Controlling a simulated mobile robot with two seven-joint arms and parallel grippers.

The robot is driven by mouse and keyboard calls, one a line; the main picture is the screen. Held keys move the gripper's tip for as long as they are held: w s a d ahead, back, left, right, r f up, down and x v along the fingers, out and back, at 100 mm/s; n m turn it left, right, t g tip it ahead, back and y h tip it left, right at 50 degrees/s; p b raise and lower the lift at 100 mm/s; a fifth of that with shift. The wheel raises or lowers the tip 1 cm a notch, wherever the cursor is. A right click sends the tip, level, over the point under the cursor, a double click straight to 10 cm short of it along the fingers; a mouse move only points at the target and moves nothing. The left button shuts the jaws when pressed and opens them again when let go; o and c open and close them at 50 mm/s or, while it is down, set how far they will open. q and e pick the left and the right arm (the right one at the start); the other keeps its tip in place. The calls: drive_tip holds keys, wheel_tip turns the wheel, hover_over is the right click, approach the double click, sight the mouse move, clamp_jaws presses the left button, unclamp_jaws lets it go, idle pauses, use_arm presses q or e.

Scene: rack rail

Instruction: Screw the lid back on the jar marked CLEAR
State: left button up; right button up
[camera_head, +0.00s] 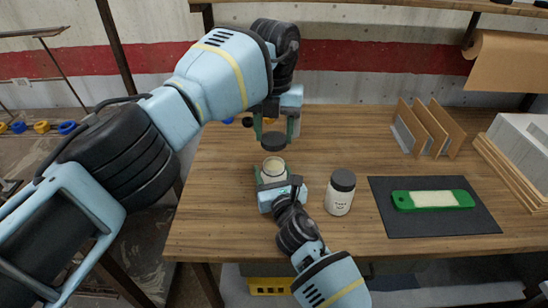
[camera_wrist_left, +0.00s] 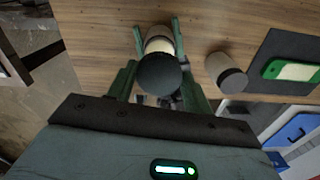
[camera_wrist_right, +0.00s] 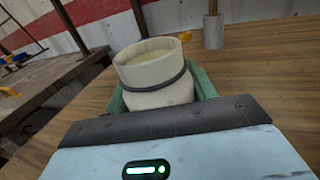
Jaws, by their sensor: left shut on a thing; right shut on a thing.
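An open white jar (camera_head: 273,168) with a cream-coloured inside stands in the jaws of my right gripper (camera_head: 275,184). The right wrist view shows the jar (camera_wrist_right: 155,82) with a dark ring below its rim; no marking is readable there. My left gripper (camera_head: 275,127) is shut on a dark round lid (camera_head: 273,141). The lid is above the jar's mouth and apart from it. In the left wrist view the lid (camera_wrist_left: 160,73) covers part of the jar (camera_wrist_left: 158,42). A second white jar (camera_head: 339,200) with a dark lid on stands to the right; its label is too small to read.
A dark mat (camera_head: 440,222) with a green-framed block (camera_head: 433,200) lies to the right. Upright boards (camera_head: 428,130) stand behind it, and a stack of panels (camera_head: 510,160) is at the far right. Small blue and dark items sit by my left wrist. The table's front edge is close.

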sight(274, 165)
use_arm(q)
drive_tip(key=shift+f, duration=1.95)
drive_tip(key=shift+f, duration=0.95)
drive_tip(key=shift+f, duration=0.5)
